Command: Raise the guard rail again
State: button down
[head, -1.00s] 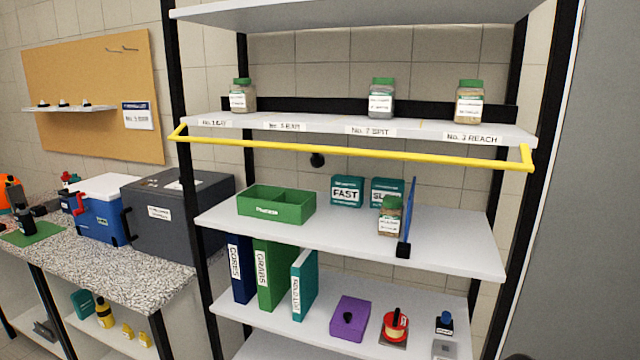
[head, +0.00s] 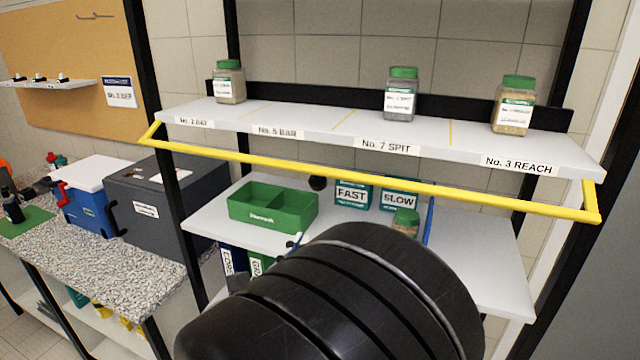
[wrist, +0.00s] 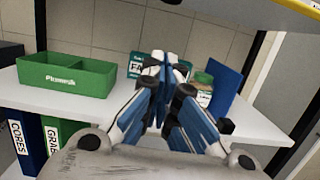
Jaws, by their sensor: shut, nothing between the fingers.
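The yellow guard rail (head: 345,176) runs across the front of the upper shelf, slightly below its front edge, with an arm at each end reaching back to the rack. A piece of yellow, likely the rail, shows at the top right of the wrist view (wrist: 301,5). My gripper (wrist: 160,68) is shut and empty. It is in front of the middle shelf, below the rail and apart from it. In the head view my dark arm hides most of the gripper.
Several jars, one of them No. 3 REACH (head: 514,106), stand on the upper shelf (head: 320,131). The middle shelf holds a green divided box (head: 272,206), teal boxes, a jar and a blue upright panel (wrist: 229,90). A granite-topped bench (head: 165,235) stands left.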

jog(key=shift+a, duration=0.35)
jog(key=shift+s, duration=0.1)
jog(key=w+d+r, duration=0.2)
jog(key=w+r, duration=0.3)
jog(key=w, duration=0.2)
jog(key=shift+w+d+r, duration=0.15)
jog(key=shift+w+d, duration=0.15)
jog(key=shift+d, duration=0.1)
jog(key=shift+r+p, duration=0.2)
jog(key=shift+p, duration=0.25)
